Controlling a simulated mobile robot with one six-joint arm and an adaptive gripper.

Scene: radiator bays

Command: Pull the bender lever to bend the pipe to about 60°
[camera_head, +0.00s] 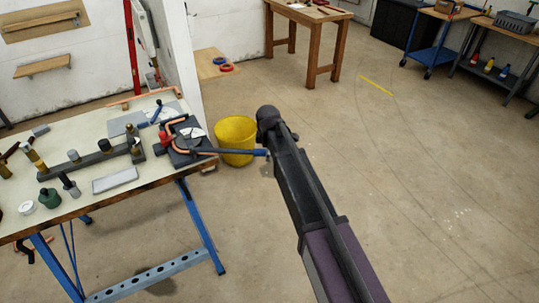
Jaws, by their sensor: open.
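The pipe bender (184,158) sits at the right end of the workbench, on a dark base. A copper pipe (170,141) lies in it and is visibly curved, but its exact angle cannot be read. A pale scale plate (194,132) shows beside the pipe. The dark bender lever (228,151) points right, past the bench edge and in front of the yellow bucket. Its blue grip (259,152) ends beside my arm in the picture. My dark arm rises from the bottom right. My gripper's fingers are not visible, so contact with the lever cannot be told.
A yellow bucket (236,132) stands on the floor behind the lever. A wooden table (310,22) stands behind. The floor at right is clear.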

